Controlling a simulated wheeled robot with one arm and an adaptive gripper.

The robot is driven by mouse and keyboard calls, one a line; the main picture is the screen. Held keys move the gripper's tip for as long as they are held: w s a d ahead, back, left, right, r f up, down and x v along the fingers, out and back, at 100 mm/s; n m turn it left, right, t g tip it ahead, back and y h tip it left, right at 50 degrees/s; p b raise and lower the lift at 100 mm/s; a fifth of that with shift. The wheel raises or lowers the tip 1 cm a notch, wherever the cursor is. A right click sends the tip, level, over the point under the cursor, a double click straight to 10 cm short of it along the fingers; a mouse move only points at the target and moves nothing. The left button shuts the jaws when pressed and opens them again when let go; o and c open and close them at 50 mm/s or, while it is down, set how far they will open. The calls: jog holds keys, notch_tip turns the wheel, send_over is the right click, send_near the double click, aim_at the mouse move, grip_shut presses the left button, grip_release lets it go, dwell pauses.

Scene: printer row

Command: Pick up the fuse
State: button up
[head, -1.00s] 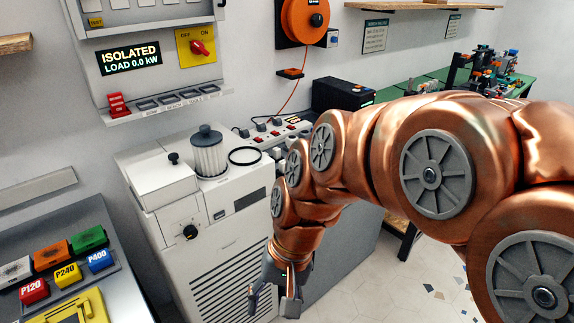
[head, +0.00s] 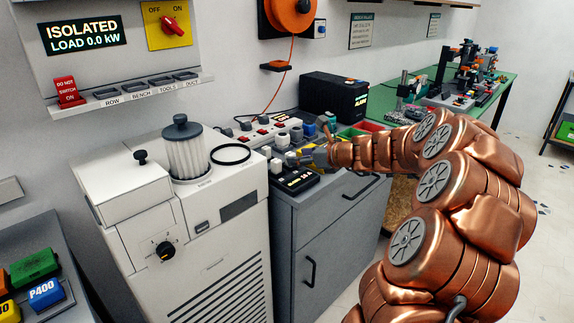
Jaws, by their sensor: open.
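My gripper (head: 300,158) is over the top of the grey cabinet (head: 345,205), reaching in from the right at the end of my copper arm. Its jaws are open, beside a small black unit with a lit display (head: 298,181). Small pale blocks (head: 274,164) and several grey and blue round pieces (head: 297,134) stand close to the fingers. I cannot tell which of these small parts is the fuse. The fingers are small in the view and partly merge with the parts behind them, so I cannot tell whether they touch anything.
A white machine (head: 180,215) with a pleated filter (head: 186,150) and black ring (head: 230,154) stands to the left. A power strip (head: 262,133) and black box (head: 335,97) are behind my gripper. Red and green bins (head: 362,130) are beyond it. A green bench (head: 470,110) stands further right.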

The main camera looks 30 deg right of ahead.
aim_at(290, 153)
jog(key=shift+w+d+f+m, duration=0.1)
jog(key=shift+d+f+m, duration=0.1)
jog(key=shift+d, duration=0.2)
jog(key=shift+w+d+f+m, duration=0.1)
jog(key=shift+d+m, duration=0.1)
jog(key=shift+d, duration=0.2)
jog(key=shift+w+d+f+h, duration=0.1)
jog(key=shift+w+h, duration=0.1)
jog(key=shift+h, duration=0.1)
jog(key=shift+x, duration=3.5)
jog(key=shift+d, duration=0.2)
jog(key=shift+c, duration=0.2)
grip_shut()
